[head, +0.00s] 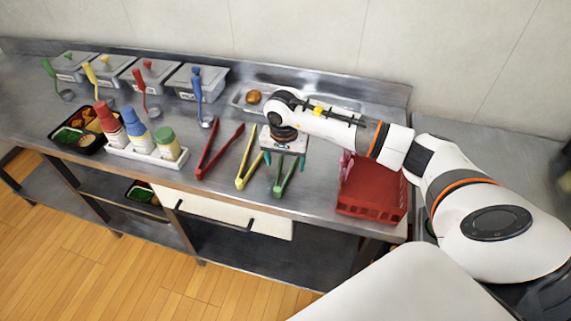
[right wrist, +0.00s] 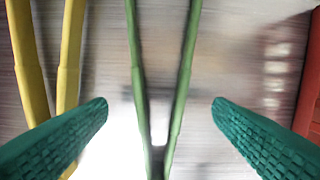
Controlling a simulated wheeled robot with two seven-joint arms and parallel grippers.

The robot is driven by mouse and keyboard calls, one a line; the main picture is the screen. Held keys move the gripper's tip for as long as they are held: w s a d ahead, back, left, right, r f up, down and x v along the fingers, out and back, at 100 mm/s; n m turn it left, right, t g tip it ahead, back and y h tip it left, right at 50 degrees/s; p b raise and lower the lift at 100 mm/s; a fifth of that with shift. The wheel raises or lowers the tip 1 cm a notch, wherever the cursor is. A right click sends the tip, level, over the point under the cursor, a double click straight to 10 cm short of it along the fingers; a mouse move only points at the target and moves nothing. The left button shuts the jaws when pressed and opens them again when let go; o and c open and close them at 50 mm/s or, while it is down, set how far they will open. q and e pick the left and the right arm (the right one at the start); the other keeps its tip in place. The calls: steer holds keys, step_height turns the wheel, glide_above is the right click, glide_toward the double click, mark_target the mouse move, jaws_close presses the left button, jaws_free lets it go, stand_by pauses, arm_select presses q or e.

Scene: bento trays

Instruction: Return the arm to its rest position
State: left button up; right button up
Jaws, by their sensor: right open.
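My right gripper (head: 282,163) is above the steel counter, over the green tongs (head: 284,178). In the right wrist view its two teal fingers (right wrist: 160,118) are wide apart with nothing held between them. The green tongs (right wrist: 160,80) lie below and between the fingers in that view; a gap to them cannot be measured. My right arm (head: 400,150) reaches in from the right across the counter. My left gripper is not in view.
Yellow tongs (head: 247,163) and red tongs (head: 220,150) lie to the left. A red basket (head: 372,200) stands close on the right, below my arm. A metal tray (head: 240,101) is behind. Bottles in a white holder (head: 145,153) and a bento tray (head: 92,148) stand farther left.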

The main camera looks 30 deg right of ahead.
step_height(320, 180, up, 10)
steer(key=b, duration=0.1)
steer(key=shift+s+a, duration=0.3)
steer(key=shift+a, duration=0.05)
